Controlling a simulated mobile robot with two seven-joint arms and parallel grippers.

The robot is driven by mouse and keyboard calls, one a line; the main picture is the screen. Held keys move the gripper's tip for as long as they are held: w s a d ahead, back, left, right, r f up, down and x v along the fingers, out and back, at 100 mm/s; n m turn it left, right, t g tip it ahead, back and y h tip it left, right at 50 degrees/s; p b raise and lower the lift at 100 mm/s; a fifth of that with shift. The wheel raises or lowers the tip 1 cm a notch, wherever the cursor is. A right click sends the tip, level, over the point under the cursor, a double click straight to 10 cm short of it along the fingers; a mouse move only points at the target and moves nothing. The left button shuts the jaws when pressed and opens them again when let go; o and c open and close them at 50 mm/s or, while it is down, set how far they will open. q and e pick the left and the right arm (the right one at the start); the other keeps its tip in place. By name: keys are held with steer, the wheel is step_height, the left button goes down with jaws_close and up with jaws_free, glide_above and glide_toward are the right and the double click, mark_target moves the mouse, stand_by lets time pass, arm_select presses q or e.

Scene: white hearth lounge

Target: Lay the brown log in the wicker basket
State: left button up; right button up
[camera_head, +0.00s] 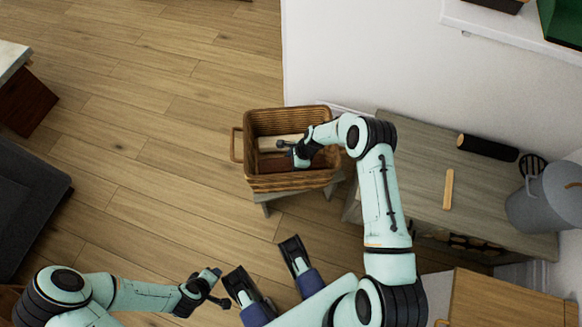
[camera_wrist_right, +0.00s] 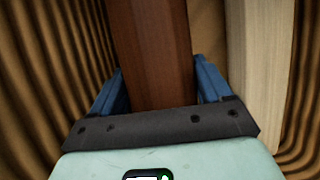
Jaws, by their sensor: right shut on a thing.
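The wicker basket (camera_head: 286,183) stands open on a low grey stool, and its ribbed walls show on both sides in the right wrist view (camera_wrist_right: 45,75). My right gripper (camera_wrist_right: 158,92) reaches down inside it and is shut on the brown log (camera_wrist_right: 155,50). The log lies lengthwise between the two blue fingers. In the head view the brown log (camera_head: 275,165) shows low in the basket, partly covered by my arm. I cannot tell whether it touches the bottom. My left gripper (camera_head: 213,288) is at the lower left, away from the basket; its fingers are unclear.
A pale log (camera_head: 272,144) lies in the basket beside the brown one, and in the right wrist view (camera_wrist_right: 258,65) it is right of my gripper. A grey bench (camera_head: 420,165) at the right holds a black roll, a wooden stick and a bucket. Floor left of the basket is clear.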

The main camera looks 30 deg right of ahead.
arm_select(q)
steer(key=shift+w+a+f, duration=0.25)
steer(key=shift+w+f, duration=0.05)
steer(key=shift+w, duration=0.2)
arm_select(e)
steer(key=shift+w+f, duration=0.1)
steer(key=shift+f, duration=0.9)
arm_select(q)
steer(key=shift+f, duration=0.15)
arm_select(e)
steer(key=shift+f, duration=0.15)
steer(key=o, duration=1.8)
steer(key=shift+o, duration=0.2)
steer(key=shift+r, duration=0.25)
arm_select(q)
steer(key=s+d+r+g+p, duration=0.1)
steer(key=s+d+r+p, duration=0.1)
steer(key=s+r, duration=0.1)
steer(key=shift+s+d+r+h+p, duration=0.15)
steer(key=shift+s+r+h+p, duration=0.15)
steer(key=shift+s, duration=0.55)
arm_select(e)
steer(key=v, duration=1.1)
steer(key=shift+d+r, duration=0.15)
steer(key=shift+r, duration=0.15)
steer(key=shift+r, duration=0.1)
